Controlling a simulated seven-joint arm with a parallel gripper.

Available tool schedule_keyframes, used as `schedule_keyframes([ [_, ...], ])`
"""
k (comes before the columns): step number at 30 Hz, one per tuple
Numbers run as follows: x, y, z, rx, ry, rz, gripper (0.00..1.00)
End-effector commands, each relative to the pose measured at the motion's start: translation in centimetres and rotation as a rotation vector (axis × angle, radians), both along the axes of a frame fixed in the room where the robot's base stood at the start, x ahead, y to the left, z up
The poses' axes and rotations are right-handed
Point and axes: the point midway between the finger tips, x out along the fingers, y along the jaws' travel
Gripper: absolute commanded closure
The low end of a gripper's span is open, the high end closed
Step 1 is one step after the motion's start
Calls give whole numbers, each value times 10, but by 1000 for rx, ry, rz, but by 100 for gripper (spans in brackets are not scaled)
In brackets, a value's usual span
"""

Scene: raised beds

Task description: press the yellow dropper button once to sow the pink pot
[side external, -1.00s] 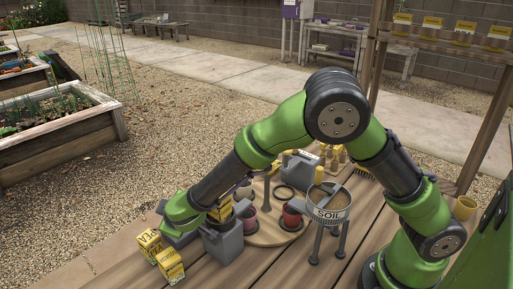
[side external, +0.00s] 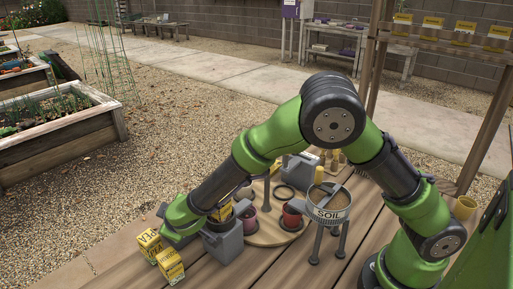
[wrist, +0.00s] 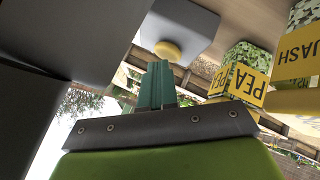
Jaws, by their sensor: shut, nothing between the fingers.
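In the wrist view the yellow dropper button (wrist: 168,50) sticks out of a grey dropper body (wrist: 188,22). My gripper (wrist: 156,72) is shut and empty, its green fingertips at the lower left edge of the button; I cannot tell whether they touch. In the side view the grey dropper (side external: 224,243) stands at the near edge of the turntable, and my gripper (side external: 180,232) is low on its left side. The button is hidden there. The pink pot (side external: 249,222) stands on the turntable, just behind the dropper and partly hidden by it.
Yellow seed boxes (side external: 170,266) stand left of the dropper, close to my gripper; a PEA box (wrist: 240,78) shows in the wrist view. A red pot (side external: 291,219) sits on the turntable (side external: 265,238). The soil hopper (side external: 329,212) stands to the right.

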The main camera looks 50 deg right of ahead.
Motion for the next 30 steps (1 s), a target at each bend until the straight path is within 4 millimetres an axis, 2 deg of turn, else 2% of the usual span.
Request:
schedule_keyframes([
  [1, -1, -5, -3, -11, 7, -3, 100],
  [5, -1, -6, -1, -12, 6, -4, 100],
  [15, 0, -6, 18, -9, 2, -4, 100],
  [25, 0, -4, 20, -4, 1, -2, 100],
  [30, 0, -3, 34, -1, -1, -1, 100],
])
